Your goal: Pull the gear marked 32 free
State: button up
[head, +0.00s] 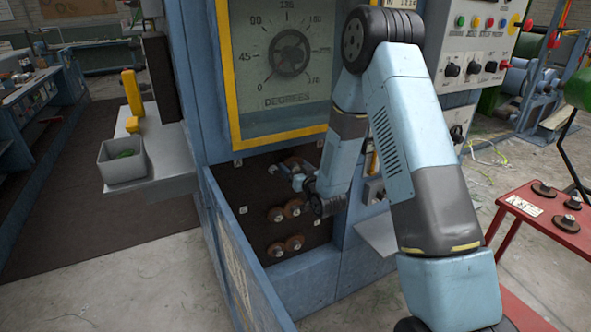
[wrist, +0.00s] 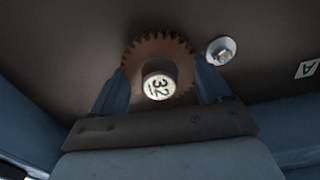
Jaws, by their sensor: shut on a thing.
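The gear marked 32 (wrist: 160,50) is a brown toothed wheel with a pale round hub that bears the number, seen in the wrist view against a dark panel (wrist: 60,50). My gripper (wrist: 162,88) has its two blue fingers on either side of the gear, shut on it. Whether the gear is still seated on a shaft is hidden behind it. In the head view my gripper (head: 292,176) reaches into the open recess of the blue machine, at the upper gears; the gear itself is hard to make out there.
A bare metal shaft end (wrist: 221,50) sits right of the gear, with a label A (wrist: 306,68) farther right. Lower gear pairs (head: 285,246) are on the panel. A red table (head: 545,220) holds loose gears at right.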

jog(key=shift+v, duration=1.15)
jog(key=shift+v, duration=2.55)
